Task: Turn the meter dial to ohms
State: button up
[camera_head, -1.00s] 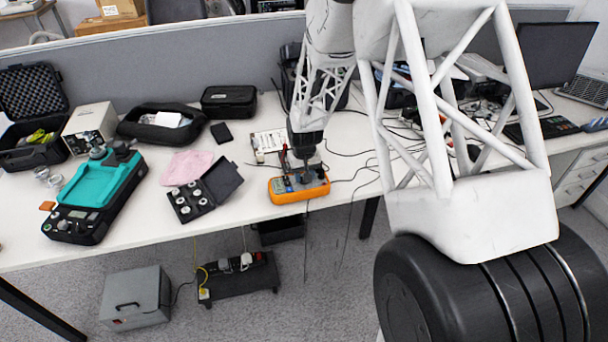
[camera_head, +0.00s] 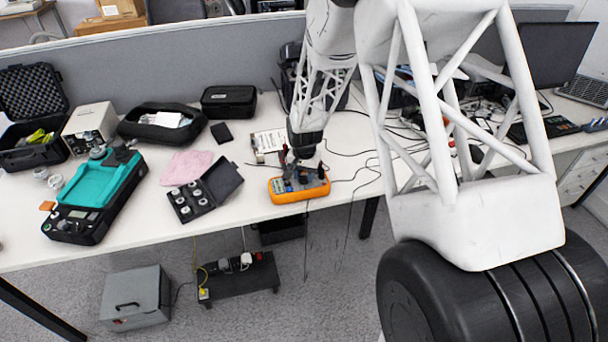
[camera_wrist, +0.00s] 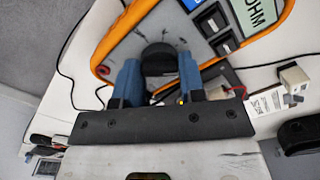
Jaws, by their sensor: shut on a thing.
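The meter (camera_head: 318,190) is orange with a grey face and lies on the white table near its front edge. In the wrist view the meter (camera_wrist: 118,38) fills the top, with its round black dial (camera_wrist: 158,62) between my blue fingertips. The display (camera_wrist: 262,14) is cut off at the top right corner, and large letters "OHM" show on it. My gripper (camera_wrist: 158,78) is shut on the dial, one finger on each side. In the head view my gripper (camera_head: 299,172) is over the meter, and the dial is hidden there.
An open black case of round weights (camera_head: 189,202) and a pink cloth (camera_head: 187,168) lie left of the meter. A teal-topped device (camera_head: 97,183) stands further left. Dark cables run right of the meter.

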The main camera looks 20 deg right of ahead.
aim_at(304, 176)
dwell(0.3)
jog(key=o, duration=0.9)
jog(key=shift+r, duration=3.95)
